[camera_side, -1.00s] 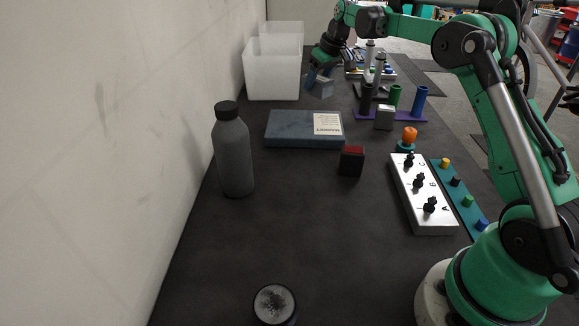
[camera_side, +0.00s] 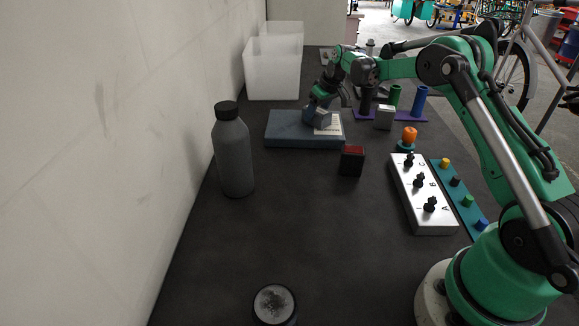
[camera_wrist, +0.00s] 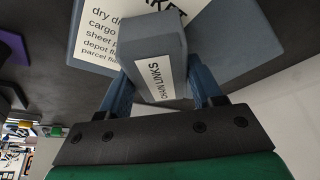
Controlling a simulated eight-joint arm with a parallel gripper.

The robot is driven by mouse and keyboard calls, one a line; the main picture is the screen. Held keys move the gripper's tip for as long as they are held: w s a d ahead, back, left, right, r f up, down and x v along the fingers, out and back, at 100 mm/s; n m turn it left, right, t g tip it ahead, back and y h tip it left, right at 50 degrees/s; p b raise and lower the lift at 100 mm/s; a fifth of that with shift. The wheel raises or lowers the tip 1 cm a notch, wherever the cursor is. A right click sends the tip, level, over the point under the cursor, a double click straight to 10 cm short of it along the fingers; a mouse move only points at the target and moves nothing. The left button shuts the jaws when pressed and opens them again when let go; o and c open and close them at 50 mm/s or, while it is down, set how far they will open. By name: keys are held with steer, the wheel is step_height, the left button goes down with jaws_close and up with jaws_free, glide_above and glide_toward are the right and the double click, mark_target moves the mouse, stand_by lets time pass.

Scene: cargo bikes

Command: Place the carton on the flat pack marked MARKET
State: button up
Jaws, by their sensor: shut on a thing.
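The flat pack (camera_side: 290,130) is a blue-grey slab lying on the dark table, with a white printed label (camera_side: 335,128) at its right end. In the wrist view its label (camera_wrist: 105,28) ends in "KET". The carton is a small grey-blue box (camera_side: 318,117) with a white label reading "CHAIN LINKS" (camera_wrist: 154,78) in the wrist view. My gripper (camera_side: 317,103) is shut on the carton, one blue finger on each side. The carton is over the right part of the flat pack, partly covering its label. I cannot tell whether it touches the pack.
A grey bottle (camera_side: 233,152) stands left of the pack. A dark box with a red top (camera_side: 351,161) stands in front, right. A small white-topped box (camera_side: 384,117) and tube rack (camera_side: 390,114) are at right. White bins (camera_side: 272,72) stand behind.

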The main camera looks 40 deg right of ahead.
steer(key=o, duration=1.3)
steer(key=v, duration=1.2)
steer(key=s+a+r, duration=0.3)
steer(key=a, duration=0.3)
steer(key=s+a+f+t, duration=0.1)
steer(key=s+a+f, duration=0.1)
steer(key=s+a, duration=0.5)
steer(key=s+a+f+t, duration=0.1)
steer(key=s+a+f, duration=0.1)
steer(key=s+a, duration=0.5)
steer(key=shift+s+f+t, duration=0.25)
steer(key=shift+f+t, duration=0.05)
steer(key=shift+t, duration=0.1)
steer(key=shift+a, duration=0.1)
